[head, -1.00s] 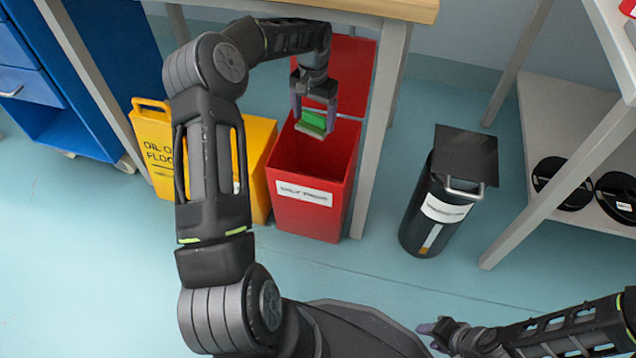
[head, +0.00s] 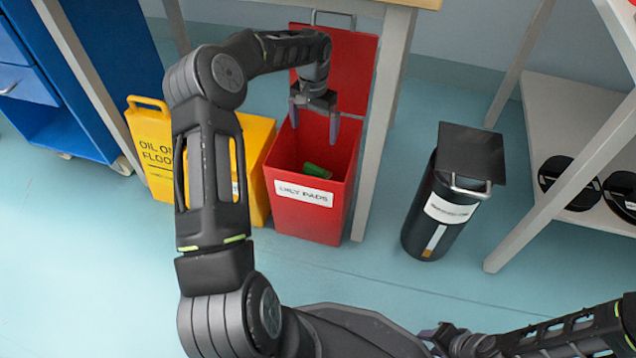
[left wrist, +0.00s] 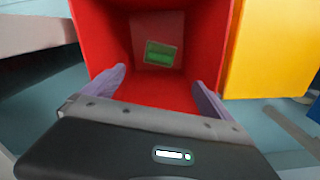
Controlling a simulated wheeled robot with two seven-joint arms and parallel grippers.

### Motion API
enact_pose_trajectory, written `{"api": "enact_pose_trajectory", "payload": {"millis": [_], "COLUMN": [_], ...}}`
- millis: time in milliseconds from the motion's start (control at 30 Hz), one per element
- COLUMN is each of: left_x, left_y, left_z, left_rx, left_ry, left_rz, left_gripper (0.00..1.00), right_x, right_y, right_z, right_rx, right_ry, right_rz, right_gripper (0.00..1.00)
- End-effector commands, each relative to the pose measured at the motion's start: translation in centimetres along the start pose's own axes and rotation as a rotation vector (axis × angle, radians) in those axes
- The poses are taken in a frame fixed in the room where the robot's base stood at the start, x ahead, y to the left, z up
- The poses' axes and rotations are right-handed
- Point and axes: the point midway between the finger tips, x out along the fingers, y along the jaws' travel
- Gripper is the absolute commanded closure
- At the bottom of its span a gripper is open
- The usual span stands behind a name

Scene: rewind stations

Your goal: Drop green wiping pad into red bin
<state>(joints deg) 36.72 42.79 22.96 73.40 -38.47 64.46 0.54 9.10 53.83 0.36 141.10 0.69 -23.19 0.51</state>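The red bin (head: 310,220) stands on the floor with its lid up at the back and a white label on its front. The green wiping pad (head: 317,171) is inside the bin, partly hidden by the front wall. In the left wrist view the pad (left wrist: 160,54) lies deep within the red walls, apart from my fingers. My left gripper (head: 313,122) is open and empty above the bin's mouth; its fingers (left wrist: 163,88) are spread wide in the left wrist view. My right gripper (head: 432,338) is low at the bottom right, small and partly hidden.
A yellow container (head: 256,165) and a yellow floor sign (head: 152,150) stand left of the bin. A table leg (head: 378,130) is close on its right. A black lidded bin (head: 440,215) stands further right. Open floor lies in front.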

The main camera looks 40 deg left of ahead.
Motion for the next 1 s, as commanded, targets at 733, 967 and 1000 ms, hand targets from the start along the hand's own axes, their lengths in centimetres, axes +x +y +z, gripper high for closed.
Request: {"api": "enact_pose_trajectory", "payload": {"millis": [733,967,1000], "left_x": [-6.2,-7.8,-7.8], "left_y": [0.0,0.0,0.0], "left_z": [0.0,0.0,0.0], "left_rx": [-0.001,0.001,0.001], "left_ry": [0.001,0.0,0.0], "left_rz": [-0.001,-0.001,0.0], "left_gripper": [0.0,0.0,0.0], "right_x": [-2.8,-3.4,-3.3], "right_y": [-0.9,-1.0,-1.0], "right_z": [0.2,0.3,0.3], "right_rx": [-0.001,-0.002,-0.002], "right_ry": [-0.012,-0.017,-0.017], "right_rz": [0.0,0.0,0.0], "right_gripper": [0.64,0.64,0.64]}}
